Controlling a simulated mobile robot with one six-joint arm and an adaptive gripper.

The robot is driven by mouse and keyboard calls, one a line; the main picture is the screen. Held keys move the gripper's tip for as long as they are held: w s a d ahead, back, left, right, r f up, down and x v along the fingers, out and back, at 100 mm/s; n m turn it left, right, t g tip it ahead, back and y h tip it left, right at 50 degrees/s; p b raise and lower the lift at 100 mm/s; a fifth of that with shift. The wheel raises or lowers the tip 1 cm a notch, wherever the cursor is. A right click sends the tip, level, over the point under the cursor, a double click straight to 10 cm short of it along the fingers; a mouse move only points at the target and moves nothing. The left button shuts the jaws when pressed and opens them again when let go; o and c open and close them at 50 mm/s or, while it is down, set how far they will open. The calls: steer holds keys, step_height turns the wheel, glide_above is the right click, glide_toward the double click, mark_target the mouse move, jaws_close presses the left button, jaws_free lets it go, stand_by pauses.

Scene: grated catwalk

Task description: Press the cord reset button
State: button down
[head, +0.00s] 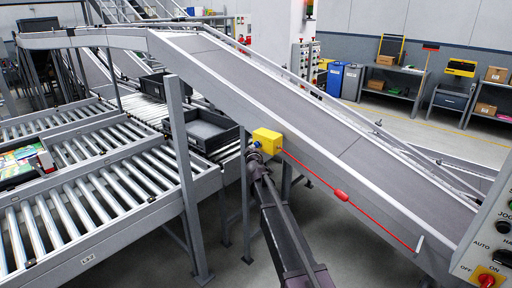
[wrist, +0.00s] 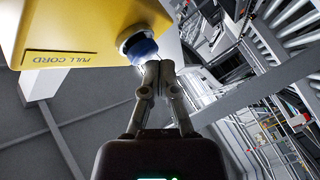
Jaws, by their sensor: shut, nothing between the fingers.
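The yellow pull-cord box (head: 268,139) is mounted on the side of the sloped conveyor in the head view. It fills the upper left of the wrist view (wrist: 80,30), with a "PULL CORD" label upside down. Its blue reset button (wrist: 141,48) sits in a pale collar on the box's end; it is a small blue spot in the head view (head: 257,145). My gripper (wrist: 158,66) is shut and empty, its fingertips at the lower edge of the button. Whether they touch it I cannot tell. In the head view my gripper (head: 254,160) is just below the button.
A red cord (head: 310,172) with a red handle (head: 341,195) runs from the box down along the conveyor (head: 310,110). A grey post (head: 183,170) and roller conveyors (head: 90,200) stand to the left. A control panel (head: 490,245) is at the right edge.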

steer(key=shift+w+d, duration=0.5)
steer(key=shift+w, duration=0.15)
stand_by(1.5)
steer(key=shift+s, duration=0.15)
steer(key=shift+s+a, duration=0.75)
steer(key=shift+s, duration=0.05)
stand_by(0.5)
steer(key=shift+s+a, duration=0.8)
steer(key=shift+s, duration=0.2)
steer(key=shift+s+a, duration=0.75)
steer(key=shift+s, duration=0.25)
